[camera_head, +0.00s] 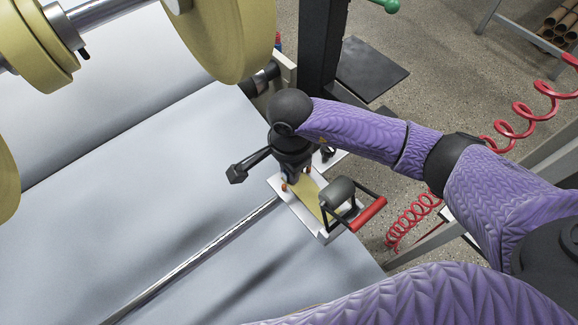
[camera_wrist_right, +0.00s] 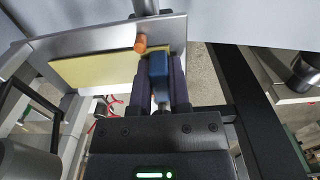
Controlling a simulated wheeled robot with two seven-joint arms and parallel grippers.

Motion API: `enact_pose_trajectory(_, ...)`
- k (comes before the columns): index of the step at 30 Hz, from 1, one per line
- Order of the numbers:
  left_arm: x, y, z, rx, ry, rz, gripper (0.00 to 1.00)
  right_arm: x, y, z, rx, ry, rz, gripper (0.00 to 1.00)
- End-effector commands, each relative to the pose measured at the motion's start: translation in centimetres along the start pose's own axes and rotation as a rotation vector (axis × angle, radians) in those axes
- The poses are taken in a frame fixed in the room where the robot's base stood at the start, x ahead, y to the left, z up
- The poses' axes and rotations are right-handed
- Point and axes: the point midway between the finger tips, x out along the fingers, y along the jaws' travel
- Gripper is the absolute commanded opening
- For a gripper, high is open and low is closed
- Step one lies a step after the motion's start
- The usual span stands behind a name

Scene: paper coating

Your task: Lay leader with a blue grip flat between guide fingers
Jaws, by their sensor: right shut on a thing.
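My right gripper (camera_head: 296,180) points down over the metal plate (camera_head: 278,184) at the edge of the wide pale sheet. In the right wrist view my right gripper (camera_wrist_right: 160,82) is shut on the blue grip (camera_wrist_right: 156,72). The yellow leader (camera_wrist_right: 100,68) runs left from the grip along the plate and looks about flat on it, though contact is hard to judge. It also shows in the head view (camera_head: 309,193), partly hidden by the gripper. An orange-tipped guide finger (camera_wrist_right: 141,44) stands close beside the grip; another orange tip (camera_head: 308,170) shows in the head view. My left gripper is out of view.
A metal rod (camera_head: 200,258) crosses the pale sheet (camera_head: 130,190). Yellow rolls (camera_head: 228,40) hang above. A red coiled hose (camera_head: 412,218) is at the right.

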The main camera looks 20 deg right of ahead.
Motion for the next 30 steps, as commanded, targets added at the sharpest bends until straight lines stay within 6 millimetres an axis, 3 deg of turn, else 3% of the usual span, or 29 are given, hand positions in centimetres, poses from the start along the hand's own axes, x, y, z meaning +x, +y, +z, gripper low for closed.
enact_pose_trajectory(1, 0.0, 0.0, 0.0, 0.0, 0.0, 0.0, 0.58, -0.1, 0.0, 0.0, 0.0, 0.0, 0.0, 0.0)
enact_pose_trajectory(2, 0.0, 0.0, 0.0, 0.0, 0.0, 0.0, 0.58, -0.1, 0.0, 0.0, 0.0, 0.0, 0.0, 0.24)
enact_pose_trajectory(3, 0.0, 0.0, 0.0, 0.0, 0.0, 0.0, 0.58, -0.1, 0.0, 0.0, 0.0, 0.0, 0.0, 0.33)
enact_pose_trajectory(7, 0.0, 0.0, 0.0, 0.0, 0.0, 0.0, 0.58, -0.1, 0.0, 0.0, 0.0, 0.0, 0.0, 0.6)
enact_pose_trajectory(8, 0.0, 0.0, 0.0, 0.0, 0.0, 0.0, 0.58, -0.1, 0.0, 0.0, 0.0, 0.0, 0.0, 0.63)
enact_pose_trajectory(16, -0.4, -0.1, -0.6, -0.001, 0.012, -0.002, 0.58, -0.8, 0.0, 0.0, 0.0, 0.001, -0.002, 0.63)
enact_pose_trajectory(24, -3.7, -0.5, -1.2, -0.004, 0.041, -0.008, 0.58, -7.7, -0.1, 0.0, -0.001, 0.002, -0.007, 0.63)
enact_pose_trajectory(30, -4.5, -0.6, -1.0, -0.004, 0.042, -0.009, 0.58, -10.0, 0.0, 0.0, 0.0, 0.002, -0.002, 0.63)
